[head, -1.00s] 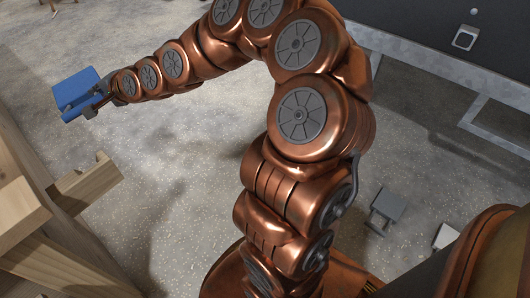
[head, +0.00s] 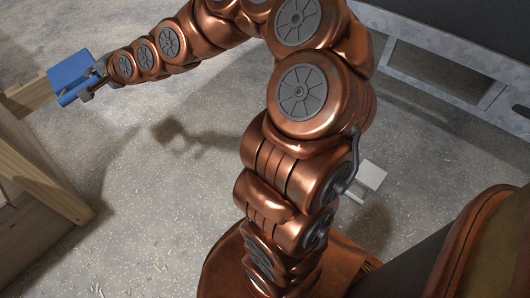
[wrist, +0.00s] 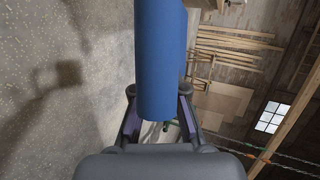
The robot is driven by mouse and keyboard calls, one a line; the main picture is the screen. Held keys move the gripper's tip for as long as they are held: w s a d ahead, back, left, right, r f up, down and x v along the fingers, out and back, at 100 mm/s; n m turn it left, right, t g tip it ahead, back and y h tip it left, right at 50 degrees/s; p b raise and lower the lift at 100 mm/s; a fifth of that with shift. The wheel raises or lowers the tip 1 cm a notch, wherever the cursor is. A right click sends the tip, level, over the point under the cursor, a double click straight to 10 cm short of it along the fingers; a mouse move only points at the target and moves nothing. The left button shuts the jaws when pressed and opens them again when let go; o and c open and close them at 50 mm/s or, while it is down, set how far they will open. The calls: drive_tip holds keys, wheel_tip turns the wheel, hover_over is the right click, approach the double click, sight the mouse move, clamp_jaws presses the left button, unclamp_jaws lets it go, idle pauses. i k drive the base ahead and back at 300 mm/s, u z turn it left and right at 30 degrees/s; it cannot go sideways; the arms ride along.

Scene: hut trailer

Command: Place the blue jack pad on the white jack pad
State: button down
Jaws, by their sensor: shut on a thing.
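The blue jack pad (head: 75,75) is in my gripper (head: 94,90), off the floor at the upper left of the head view. In the wrist view, the blue jack pad (wrist: 160,60) sits between the two fingers of my gripper (wrist: 158,92), which is shut on it. A pale pad that looks like the white jack pad (head: 370,174) is on the floor right of my arm's column. It is far from my gripper, and my arm may hide part of it.
Wooden timbers (head: 45,165) stand at the left, close below the blue pad. A grey metal frame (head: 440,80) runs along the upper right. The speckled floor (head: 150,200) between them looks clear apart from small chips.

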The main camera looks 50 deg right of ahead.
sight(370, 186)
drive_tip(key=k, duration=0.85)
drive_tip(key=z, duration=1.1)
